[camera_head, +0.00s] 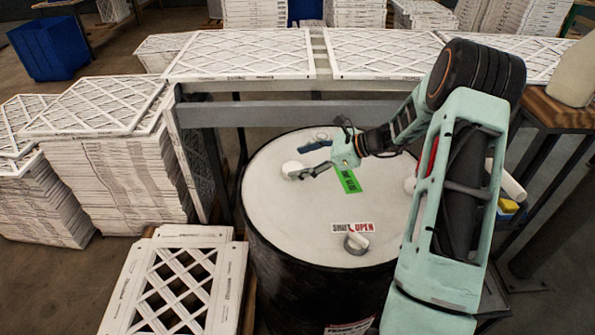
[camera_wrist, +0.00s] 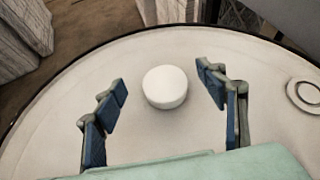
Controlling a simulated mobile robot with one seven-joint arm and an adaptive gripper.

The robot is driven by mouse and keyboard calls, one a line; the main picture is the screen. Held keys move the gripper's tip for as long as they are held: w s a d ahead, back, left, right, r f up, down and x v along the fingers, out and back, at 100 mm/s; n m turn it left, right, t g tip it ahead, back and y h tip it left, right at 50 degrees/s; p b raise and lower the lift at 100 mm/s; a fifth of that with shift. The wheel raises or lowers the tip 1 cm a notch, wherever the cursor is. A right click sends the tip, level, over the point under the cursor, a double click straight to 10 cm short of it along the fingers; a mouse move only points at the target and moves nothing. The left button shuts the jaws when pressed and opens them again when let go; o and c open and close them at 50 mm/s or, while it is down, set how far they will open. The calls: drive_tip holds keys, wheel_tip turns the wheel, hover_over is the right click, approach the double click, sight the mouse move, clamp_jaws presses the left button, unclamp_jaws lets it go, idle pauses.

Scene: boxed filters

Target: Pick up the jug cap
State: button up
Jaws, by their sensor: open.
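The jug cap (camera_head: 291,169) is a small white round piece lying on the pale top of a black drum (camera_head: 290,215). In the wrist view the cap (camera_wrist: 165,87) sits upright near the middle, between and slightly beyond my two blue-padded fingers. My gripper (camera_head: 302,161) is open and empty, low over the drum top, with one finger on each side of the cap. In the wrist view a gap shows between the cap and each finger of my gripper (camera_wrist: 162,80). Whether the fingertips touch the drum top I cannot tell.
A grey valve knob (camera_head: 356,243) with a "SHUT OPEN" label sits at the drum's near side. A bench frame with white filters (camera_head: 240,55) stands just behind. Filter stacks (camera_head: 120,165) stand at the left. The drum top around the cap is mostly clear.

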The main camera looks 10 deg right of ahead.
sight(293, 167)
drive_tip(key=d, duration=0.1)
drive_tip(key=s+d+m+y, duration=0.1)
drive_tip(key=d, duration=0.1)
drive_tip(key=shift+s+d+t+y, duration=0.2)
drive_tip(key=shift+t+y, duration=0.1)
drive_tip(key=shift+t, duration=0.1)
drive_tip(key=x, duration=0.7)
drive_tip(key=shift+f+p, duration=0.35)
drive_tip(key=shift+f, duration=0.1)
drive_tip(key=c, duration=0.9)
